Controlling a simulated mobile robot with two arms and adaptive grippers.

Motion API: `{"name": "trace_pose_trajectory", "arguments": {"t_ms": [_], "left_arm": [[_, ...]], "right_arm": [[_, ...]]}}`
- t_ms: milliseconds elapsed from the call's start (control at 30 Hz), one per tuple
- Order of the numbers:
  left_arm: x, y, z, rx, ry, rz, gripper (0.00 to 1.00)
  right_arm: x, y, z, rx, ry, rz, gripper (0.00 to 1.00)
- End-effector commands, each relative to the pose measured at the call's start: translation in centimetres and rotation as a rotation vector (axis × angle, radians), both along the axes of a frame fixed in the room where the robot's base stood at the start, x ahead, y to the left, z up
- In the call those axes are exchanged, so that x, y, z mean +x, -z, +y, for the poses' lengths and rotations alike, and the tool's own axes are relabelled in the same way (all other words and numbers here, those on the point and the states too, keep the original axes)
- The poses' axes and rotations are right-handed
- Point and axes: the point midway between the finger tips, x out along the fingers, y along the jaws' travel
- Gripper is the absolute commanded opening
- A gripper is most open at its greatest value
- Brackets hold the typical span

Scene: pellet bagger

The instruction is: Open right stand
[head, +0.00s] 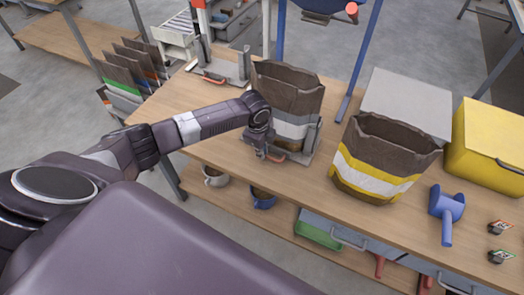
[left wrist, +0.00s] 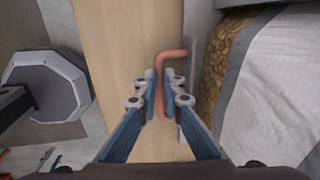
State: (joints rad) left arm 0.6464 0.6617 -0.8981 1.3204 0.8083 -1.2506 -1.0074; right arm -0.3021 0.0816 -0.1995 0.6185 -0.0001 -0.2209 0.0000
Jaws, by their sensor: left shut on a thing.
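The right stand (head: 313,140), a grey metal bracket, stands near the table's front edge. A brown paper bag (head: 288,95) with white and grey bands stands upright in it, its top open. My left gripper (head: 268,153) is at the stand's left front side. In the left wrist view my left gripper (left wrist: 163,88) is shut on the stand's bent red handle (left wrist: 173,53), beside the stand's metal plate (left wrist: 190,65). My right gripper is out of view.
Another stand (head: 240,65) with a red handle is empty at the back left. A yellow-banded bag (head: 378,160), blue scoop (head: 447,208), grey box (head: 410,98) and yellow bin (head: 490,140) are to the right. Mugs (head: 215,177) sit on the lower shelf.

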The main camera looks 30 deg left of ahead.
Motion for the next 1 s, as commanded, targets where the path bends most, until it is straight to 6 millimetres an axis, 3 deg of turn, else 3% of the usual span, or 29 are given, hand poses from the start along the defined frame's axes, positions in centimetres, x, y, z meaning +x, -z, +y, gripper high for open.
{"name": "trace_pose_trajectory", "arguments": {"t_ms": [233,267,400,767,1000], "left_arm": [[0.0,-0.1,0.0,0.000,0.001,-0.001,0.00],[0.0,-0.1,0.0,0.000,0.001,-0.001,0.10],[0.0,0.0,0.0,0.000,0.001,-0.001,0.25],[0.0,-0.4,0.0,0.000,0.000,-0.001,0.26],[-0.6,-4.0,0.0,0.000,0.002,-0.005,0.26]], "right_arm": [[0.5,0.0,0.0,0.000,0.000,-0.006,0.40],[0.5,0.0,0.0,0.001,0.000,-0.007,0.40],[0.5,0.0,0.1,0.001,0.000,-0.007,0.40],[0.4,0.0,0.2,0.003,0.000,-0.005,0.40],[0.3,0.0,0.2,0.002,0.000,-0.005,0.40]]}}
